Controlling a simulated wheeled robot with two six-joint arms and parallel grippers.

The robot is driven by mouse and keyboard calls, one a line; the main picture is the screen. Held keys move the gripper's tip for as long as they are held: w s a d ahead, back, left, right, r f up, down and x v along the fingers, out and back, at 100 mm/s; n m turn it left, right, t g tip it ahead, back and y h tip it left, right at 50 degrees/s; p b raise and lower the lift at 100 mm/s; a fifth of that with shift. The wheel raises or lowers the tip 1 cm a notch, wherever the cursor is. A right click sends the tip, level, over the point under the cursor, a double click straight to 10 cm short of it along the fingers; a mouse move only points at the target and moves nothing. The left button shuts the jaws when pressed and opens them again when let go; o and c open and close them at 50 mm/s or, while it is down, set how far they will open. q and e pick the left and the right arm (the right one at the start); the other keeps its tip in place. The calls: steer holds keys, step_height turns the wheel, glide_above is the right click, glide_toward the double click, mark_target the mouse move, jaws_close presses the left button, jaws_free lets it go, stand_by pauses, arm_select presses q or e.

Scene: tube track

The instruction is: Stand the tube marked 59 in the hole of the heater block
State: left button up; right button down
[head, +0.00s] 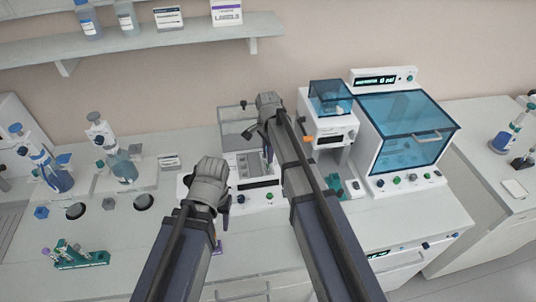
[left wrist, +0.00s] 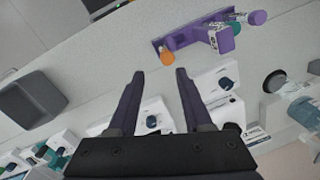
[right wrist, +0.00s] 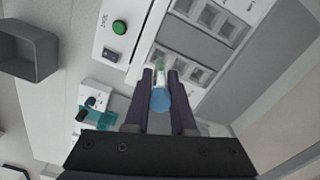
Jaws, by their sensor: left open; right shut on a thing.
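My right gripper (right wrist: 160,72) is shut on a tube (right wrist: 160,98) with a blue cap. Its marking cannot be read. The tube is over the heater block (right wrist: 208,46), a grey block with several square holes; whether its tip is inside a hole cannot be told. In the head view the block (head: 242,164) lies beneath my right gripper (head: 268,148), whose arm hides part of it and the tube. My left gripper (left wrist: 159,74) is open and empty, before a purple rack (left wrist: 190,40) holding capped tubes. In the head view it (head: 224,206) hangs left of the block.
A teal rack (head: 82,260) with tubes lies at the front left. A white device with a blue lid (head: 405,118) stands right of the block. A grey bin (left wrist: 30,100) shows in the left wrist view.

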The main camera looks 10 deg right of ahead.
mark_target(268, 168)
steer(key=shift+f+b, duration=0.6)
steer(key=shift+b, duration=0.05)
stand_by(1.0)
steer(key=shift+f+b, duration=0.35)
steer(key=shift+f+b, duration=0.3)
steer(key=shift+f, duration=0.1)
steer(key=shift+s+f+b, duration=0.1)
steer(key=shift+f+b, duration=0.1)
steer(key=shift+b, duration=0.15)
steer(key=shift+f, duration=0.1)
